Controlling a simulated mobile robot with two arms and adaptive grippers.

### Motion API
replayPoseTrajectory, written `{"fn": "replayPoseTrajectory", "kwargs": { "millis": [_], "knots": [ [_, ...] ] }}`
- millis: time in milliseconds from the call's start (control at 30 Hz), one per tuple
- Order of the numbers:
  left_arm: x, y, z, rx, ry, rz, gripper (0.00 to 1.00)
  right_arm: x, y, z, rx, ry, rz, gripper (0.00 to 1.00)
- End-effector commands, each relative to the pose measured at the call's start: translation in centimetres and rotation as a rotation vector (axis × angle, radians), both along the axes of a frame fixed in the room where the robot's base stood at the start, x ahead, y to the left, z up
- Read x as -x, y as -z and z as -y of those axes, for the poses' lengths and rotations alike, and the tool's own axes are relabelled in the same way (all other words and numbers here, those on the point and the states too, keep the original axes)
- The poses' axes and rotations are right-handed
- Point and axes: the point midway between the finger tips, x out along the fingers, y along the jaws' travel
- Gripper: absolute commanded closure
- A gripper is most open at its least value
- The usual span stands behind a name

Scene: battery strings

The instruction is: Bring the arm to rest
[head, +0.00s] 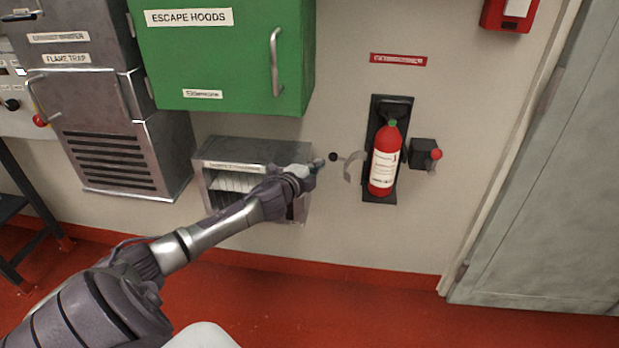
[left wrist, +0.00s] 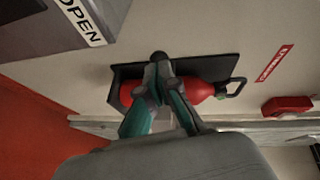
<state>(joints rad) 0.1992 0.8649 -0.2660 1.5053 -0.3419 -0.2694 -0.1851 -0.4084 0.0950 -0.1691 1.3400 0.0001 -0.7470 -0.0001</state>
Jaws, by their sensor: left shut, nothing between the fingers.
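My left arm reaches from the lower left of the head view toward the wall. Its gripper (head: 318,167) is shut and empty, in front of the open-fronted metal box and left of the red fire extinguisher (head: 384,168). In the left wrist view the shut gripper (left wrist: 160,68) overlaps the extinguisher (left wrist: 200,91) behind it, hiding part of it. I cannot tell the gap between them there. The extinguisher stands upright in its black wall bracket (head: 378,199). A curved grey strap (head: 349,170) sticks out at the bracket's left. My right gripper is not seen.
A green escape hoods cabinet (head: 225,60) hangs above the metal box (head: 235,150). A black wall box with a red knob (head: 436,154) is right of the extinguisher. A grey door (head: 550,200) stands at the right. The red floor (head: 330,310) in front is mostly clear.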

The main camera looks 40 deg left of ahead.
Motion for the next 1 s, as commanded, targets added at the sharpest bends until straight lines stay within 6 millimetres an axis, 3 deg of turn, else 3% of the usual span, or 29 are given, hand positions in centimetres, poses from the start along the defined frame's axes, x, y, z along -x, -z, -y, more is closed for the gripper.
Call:
{"fn": "replayPoseTrajectory", "kwargs": {
  "millis": [200,400,800,900,967,1000],
  "knots": [
    [4.4,-0.3,0.6,0.000,0.001,-0.005,1.00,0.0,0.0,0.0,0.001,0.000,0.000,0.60],
    [6.9,-0.8,0.9,0.000,0.000,-0.003,1.00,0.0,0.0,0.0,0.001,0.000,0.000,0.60],
    [8.0,-1.0,1.1,0.001,-0.001,-0.001,1.00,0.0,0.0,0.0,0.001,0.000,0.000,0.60],
    [8.4,0.5,1.0,0.031,-0.020,-0.023,1.00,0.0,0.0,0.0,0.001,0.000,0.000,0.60],
    [8.9,2.6,0.8,0.075,-0.049,-0.053,1.00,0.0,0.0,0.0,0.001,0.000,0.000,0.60],
    [9.5,4.6,0.7,0.114,-0.077,-0.082,1.00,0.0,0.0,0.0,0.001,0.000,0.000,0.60]
  ]
}}
